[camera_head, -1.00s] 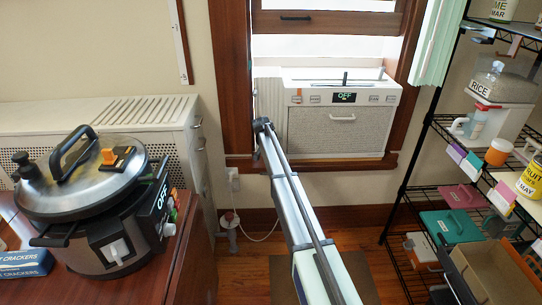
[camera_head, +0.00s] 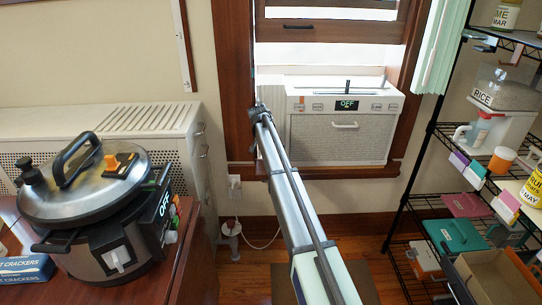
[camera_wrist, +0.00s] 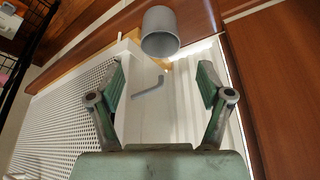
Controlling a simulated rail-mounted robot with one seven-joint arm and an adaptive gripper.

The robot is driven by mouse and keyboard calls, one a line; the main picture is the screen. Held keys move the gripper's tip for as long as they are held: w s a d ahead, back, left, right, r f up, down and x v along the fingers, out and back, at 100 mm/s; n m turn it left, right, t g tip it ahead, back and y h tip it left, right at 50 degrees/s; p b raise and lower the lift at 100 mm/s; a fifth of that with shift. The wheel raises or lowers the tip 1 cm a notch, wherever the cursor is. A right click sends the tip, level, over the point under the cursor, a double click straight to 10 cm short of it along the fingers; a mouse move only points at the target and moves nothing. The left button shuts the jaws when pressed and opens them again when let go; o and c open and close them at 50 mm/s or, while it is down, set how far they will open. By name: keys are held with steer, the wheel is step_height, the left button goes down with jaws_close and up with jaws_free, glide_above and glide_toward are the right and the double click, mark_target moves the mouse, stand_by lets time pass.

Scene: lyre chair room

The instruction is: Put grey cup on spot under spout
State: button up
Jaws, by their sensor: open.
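The grey cup (camera_wrist: 160,32) shows in the wrist view at the top centre, beyond my fingertips, with its open end towards the camera. My gripper (camera_wrist: 162,82) is open, and nothing is between its fingers. The cup and the fingers look apart. I cannot make out the cup or my gripper in the camera_head view, where my arm reaches towards the window. A rice container (camera_head: 505,90) with a white body below it stands on the rack at the right. I cannot make out a spout or a marked spot.
A large cooker (camera_head: 90,205) stands on the wooden table at the left. A window unit (camera_head: 340,130) is ahead. A black wire rack (camera_head: 425,150) is at the right.

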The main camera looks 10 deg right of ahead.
steer(key=s+d+f+n+g+y, duration=0.1)
steer(key=s+f+n+g, duration=0.15)
steer(key=s+f, duration=1.55)
steer(key=s+d+f+n+g, duration=0.2)
steer(key=s+f+g, duration=0.1)
steer(key=s+f, duration=1.5)
steer(key=s+f+n+g+y, duration=0.1)
steer(key=s+f+g, duration=0.1)
steer(key=s, duration=2)
steer(key=s+f+n+g, duration=0.2)
steer(key=s+f+g, duration=0.1)
steer(key=s, duration=2)
steer(key=shift+a+f+y, duration=0.35)
steer(key=shift+f+y, duration=0.05)
steer(key=shift+f, duration=0.25)
